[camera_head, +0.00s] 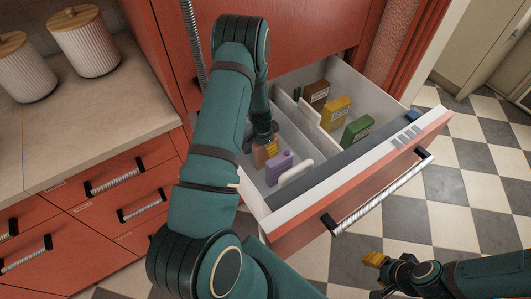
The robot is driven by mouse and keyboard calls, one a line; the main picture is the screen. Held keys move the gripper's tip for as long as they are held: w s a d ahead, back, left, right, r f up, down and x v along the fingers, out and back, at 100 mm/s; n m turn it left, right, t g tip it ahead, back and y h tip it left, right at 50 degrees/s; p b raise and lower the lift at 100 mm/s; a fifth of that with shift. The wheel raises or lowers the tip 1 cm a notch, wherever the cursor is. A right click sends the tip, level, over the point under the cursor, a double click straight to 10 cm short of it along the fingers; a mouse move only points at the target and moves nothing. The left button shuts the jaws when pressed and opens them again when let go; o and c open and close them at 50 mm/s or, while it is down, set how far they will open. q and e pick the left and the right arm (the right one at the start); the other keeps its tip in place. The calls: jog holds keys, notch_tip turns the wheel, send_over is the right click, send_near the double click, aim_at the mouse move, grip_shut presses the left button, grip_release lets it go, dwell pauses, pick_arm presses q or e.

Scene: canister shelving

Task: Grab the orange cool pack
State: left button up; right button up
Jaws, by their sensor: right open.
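The orange cool pack (259,157) stands in the left part of the open drawer (300,195), beside a purple pack (279,168). My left arm reaches down into the drawer. My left gripper (270,149) is at the top of the orange pack, with its yellow fingertips against or just in front of it. The arm and gripper hide part of the pack, and I cannot tell whether the fingers are closed on it. My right gripper (373,259) is open and empty over the checkered floor at the lower right, outside the drawer.
Brown (316,94), yellow (336,113) and green (357,130) packs stand in the drawer's back and right compartments. White dividers (296,172) separate the compartments. Ribbed canisters (84,40) with wooden lids stand on the counter at left. The drawer's metal handle (380,190) sticks out in front.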

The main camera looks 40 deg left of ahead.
pick_arm(q)
jog(key=shift+f+b, duration=0.2)
jog(key=shift+b, duration=0.2)
dwell(0.5)
grip_shut()
